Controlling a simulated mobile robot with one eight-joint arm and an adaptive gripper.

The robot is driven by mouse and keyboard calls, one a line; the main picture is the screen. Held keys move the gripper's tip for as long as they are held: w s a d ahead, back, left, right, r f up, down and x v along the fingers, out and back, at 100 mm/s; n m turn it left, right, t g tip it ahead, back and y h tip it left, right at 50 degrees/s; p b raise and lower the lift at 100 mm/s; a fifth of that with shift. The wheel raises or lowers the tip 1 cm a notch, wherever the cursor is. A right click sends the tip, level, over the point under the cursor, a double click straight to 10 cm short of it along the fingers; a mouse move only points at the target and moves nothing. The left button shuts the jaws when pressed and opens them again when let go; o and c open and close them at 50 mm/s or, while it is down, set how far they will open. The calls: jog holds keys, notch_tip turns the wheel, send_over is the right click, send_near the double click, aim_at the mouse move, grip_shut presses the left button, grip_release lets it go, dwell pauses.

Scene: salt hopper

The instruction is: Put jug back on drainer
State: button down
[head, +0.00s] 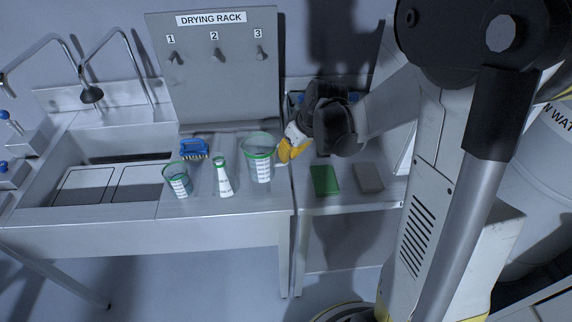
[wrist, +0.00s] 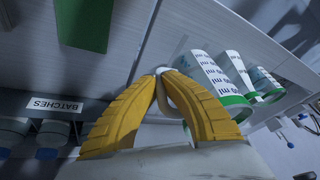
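The jug (head: 260,165) is a clear measuring vessel with a green rim and white scale marks. It is upright at the right end of the steel drainer (head: 236,207) beside the sink; I cannot tell whether its base touches the surface. In the wrist view the jug (wrist: 214,85) is right of my fingers. My gripper (head: 284,155) is at the jug's right side, where the handle is. In the wrist view the yellow fingertips of my gripper (wrist: 162,72) meet with a pale part of the handle between them. The fingers partly hide the handle.
A green-rimmed flask (head: 222,178) and a beaker (head: 178,183) stand left of the jug. A blue brush (head: 194,149) lies behind them. The pegged drying rack board (head: 222,90) rises at the back. Green (head: 325,180) and grey (head: 368,177) pads lie on the right counter.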

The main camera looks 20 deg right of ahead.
notch_tip(320, 180, down, 4)
jog(key=shift+f+b, duration=0.1)
jog(key=shift+b, duration=0.7)
jog(key=c, duration=2)
grip_release()
jog(key=o, duration=0.4)
